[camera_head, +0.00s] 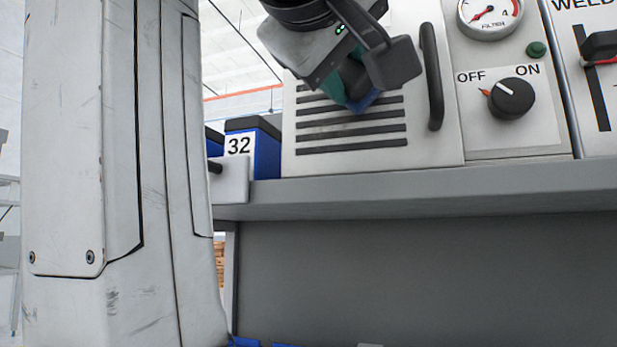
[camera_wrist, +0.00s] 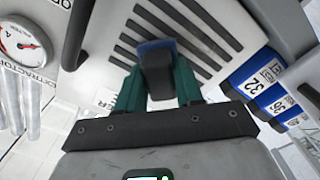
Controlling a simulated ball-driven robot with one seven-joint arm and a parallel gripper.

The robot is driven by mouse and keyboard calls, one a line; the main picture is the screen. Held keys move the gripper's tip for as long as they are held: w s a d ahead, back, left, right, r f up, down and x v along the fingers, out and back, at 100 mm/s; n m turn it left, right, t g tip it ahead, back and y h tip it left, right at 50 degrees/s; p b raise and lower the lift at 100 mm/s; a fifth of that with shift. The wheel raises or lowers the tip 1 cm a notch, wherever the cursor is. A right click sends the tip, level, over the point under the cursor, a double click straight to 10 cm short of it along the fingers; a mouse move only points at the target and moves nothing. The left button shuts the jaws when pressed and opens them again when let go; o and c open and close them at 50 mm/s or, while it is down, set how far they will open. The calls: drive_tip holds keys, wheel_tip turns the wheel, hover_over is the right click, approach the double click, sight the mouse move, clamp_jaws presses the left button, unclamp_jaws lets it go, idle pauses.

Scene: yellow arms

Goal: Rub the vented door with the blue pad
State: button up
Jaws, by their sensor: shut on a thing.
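The vented door (camera_head: 330,158) is a pale panel with dark horizontal slots and a black vertical handle (camera_head: 433,78) on its right side. It also shows in the wrist view (camera_wrist: 215,22), with the slots running diagonally. My gripper (camera_head: 352,92) is in front of the slots, its green fingers shut on the blue pad (camera_head: 362,103). In the wrist view the pad (camera_wrist: 155,46) has a dark grip block and a blue face edge against the slotted area. I cannot tell for sure whether the pad touches the door. My wrist hides the door's upper part.
Right of the door are a filter gauge (camera_head: 489,14), a green button (camera_head: 536,49) and an OFF/ON knob (camera_head: 511,98). Blue numbered bins (camera_head: 266,160) stand left of the door. A grey ledge (camera_head: 420,190) runs below it.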

drive_tip(key=shift+b+v, duration=0.4)
drive_tip(key=shift+v, duration=2.65)
drive_tip(key=shift+s+r, duration=0.1)
drive_tip(key=shift+r, duration=0.05)
drive_tip(key=v, duration=0.2)
drive_tip(key=shift+s, duration=0.4)
drive_tip(key=shift+a, duration=0.1)
drive_tip(key=x, duration=0.7)
drive_tip(key=shift+w+p, duration=0.1)
drive_tip(key=shift+p, duration=0.2)
drive_tip(key=shift+w, duration=0.2)
